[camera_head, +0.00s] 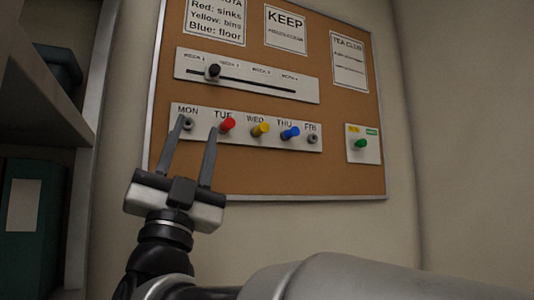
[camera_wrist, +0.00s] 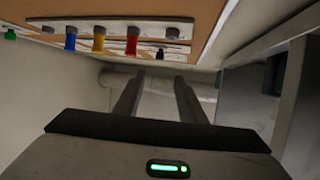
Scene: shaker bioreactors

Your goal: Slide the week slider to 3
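The week slider (camera_head: 290,91) is a white strip with a dark slot and labels for weeks 1 to 4, high on a cork board. Its black knob (camera_head: 213,71) sits near the slot's left end, between the week 1 and week 2 labels. A small black shape, probably this knob (camera_wrist: 160,54), shows beyond the pegs in the wrist view. My gripper (camera_head: 197,124) is open and empty, fingers pointing up. In the head view its tips appear below the knob, over the left end of the weekday strip. Its fingers also show in the wrist view (camera_wrist: 160,76).
The weekday strip (camera_head: 245,137) below the slider carries red (camera_head: 227,125), yellow (camera_head: 260,130) and blue (camera_head: 290,133) pegs that stick out, with grey ones at MON and FRI. A small panel with a green peg (camera_head: 361,143) is at right. Shelves (camera_head: 45,100) stand left.

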